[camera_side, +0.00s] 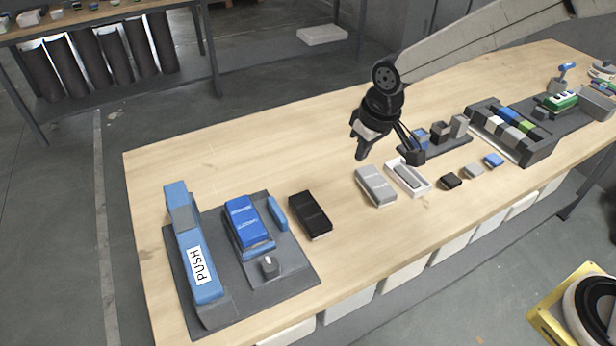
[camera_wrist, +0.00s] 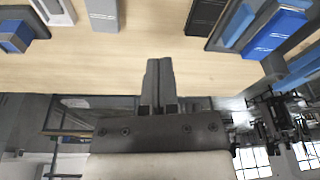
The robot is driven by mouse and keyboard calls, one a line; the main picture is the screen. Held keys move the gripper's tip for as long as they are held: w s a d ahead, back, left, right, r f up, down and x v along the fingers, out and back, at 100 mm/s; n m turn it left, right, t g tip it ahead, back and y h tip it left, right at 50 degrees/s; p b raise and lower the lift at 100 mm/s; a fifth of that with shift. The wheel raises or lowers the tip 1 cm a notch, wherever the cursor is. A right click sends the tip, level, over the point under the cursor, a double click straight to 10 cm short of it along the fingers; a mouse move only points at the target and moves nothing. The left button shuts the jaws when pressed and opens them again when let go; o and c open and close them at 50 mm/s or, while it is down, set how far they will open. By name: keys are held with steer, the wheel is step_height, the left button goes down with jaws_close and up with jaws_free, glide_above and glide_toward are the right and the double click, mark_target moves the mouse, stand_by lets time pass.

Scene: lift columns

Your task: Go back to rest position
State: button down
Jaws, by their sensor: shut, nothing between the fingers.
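My gripper (camera_side: 363,145) hangs above the middle of the wooden table (camera_side: 235,145) in the side view, with its fingers pointing down. In the wrist view my gripper (camera_wrist: 160,64) shows its two fingers pressed together with nothing between them. A grey box (camera_side: 376,186) lies on the table below and slightly right of the fingers. A white tray (camera_side: 426,188) with a grey item in it lies right of that box. The gripper appears apart from both.
A blue bar marked PUSH (camera_side: 193,245) and a blue box (camera_side: 243,219) sit on a dark panel at left. A black box (camera_side: 311,215) lies beside it. Small blocks, including a blue block (camera_side: 493,160), and a rack (camera_side: 510,135) stand right. The table's back left is clear.

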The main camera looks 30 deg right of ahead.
steer(key=s+d+f+m, duration=0.2)
steer(key=s+d, duration=1.1)
steer(key=s, duration=0.3)
steer(key=shift+d+f+m+h, duration=0.2)
steer(key=shift+f+m+h, duration=0.1)
steer(key=shift+m, duration=0.1)
